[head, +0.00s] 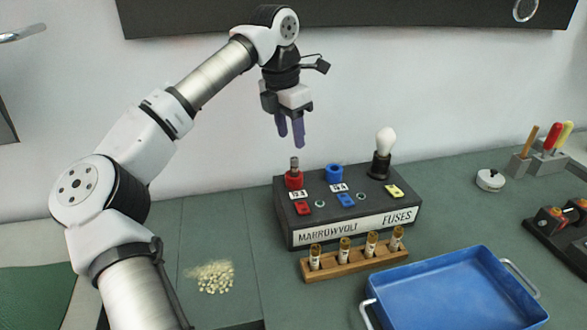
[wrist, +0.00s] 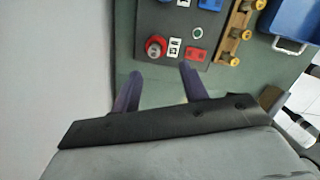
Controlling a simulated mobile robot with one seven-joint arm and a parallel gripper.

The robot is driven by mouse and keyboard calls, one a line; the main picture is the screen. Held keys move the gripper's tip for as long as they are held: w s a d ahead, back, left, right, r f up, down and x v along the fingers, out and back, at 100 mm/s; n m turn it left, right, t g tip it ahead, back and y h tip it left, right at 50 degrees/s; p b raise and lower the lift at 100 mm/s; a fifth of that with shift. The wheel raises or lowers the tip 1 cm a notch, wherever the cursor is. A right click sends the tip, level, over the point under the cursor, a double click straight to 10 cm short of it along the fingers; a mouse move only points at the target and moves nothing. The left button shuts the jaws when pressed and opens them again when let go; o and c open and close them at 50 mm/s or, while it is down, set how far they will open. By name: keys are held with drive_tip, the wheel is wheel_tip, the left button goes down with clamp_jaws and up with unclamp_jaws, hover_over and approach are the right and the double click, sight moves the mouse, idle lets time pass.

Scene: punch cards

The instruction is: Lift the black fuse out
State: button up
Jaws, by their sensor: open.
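The black fuse box (head: 345,212), lettered MARROWVOLT FUSES, stands on the green bench. Its red holder (head: 294,181) has a dark, metal-looking fuse (head: 294,164) standing upright in it. I cannot tell if that fuse is black. The blue holder (head: 334,173) is to its right, and a black holder (head: 381,166) carries a white bulb (head: 385,139). My gripper (head: 291,138) is open and empty, pointing down above the red holder and apart from the fuse. In the wrist view the red holder (wrist: 155,47) lies just beyond the open fingers (wrist: 160,71).
A wooden rack (head: 353,264) with several amber-capped fuses stands before the box. A blue tray (head: 450,292) is at the front right, with tool holders (head: 540,165) behind. A pale granular heap (head: 215,276) lies left. The bench between heap and rack is clear.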

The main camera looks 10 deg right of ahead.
sight(294, 158)
drive_tip(key=f, duration=0.3)
drive_tip(key=shift+w+d+f, duration=0.15)
drive_tip(key=shift+d, duration=0.1)
drive_tip(key=shift+w+d+f+p, duration=0.2)
drive_tip(key=shift+f+p, duration=0.2)
drive_tip(key=shift+f, duration=0.45)
drive_tip(key=shift+w+d+f+p, duration=0.15)
drive_tip(key=shift+f+p, duration=0.3)
drive_tip(key=shift+f, duration=0.45)
drive_tip(key=shift+w+d+f+p, duration=0.1)
drive_tip(key=shift+w+f+p, duration=0.25)
drive_tip(key=shift+f, duration=0.5)
drive_tip(key=shift+s, duration=0.1)
clamp_jaws()
drive_tip(key=shift+r+b, duration=1)
drive_tip(key=shift+r, duration=4.05)
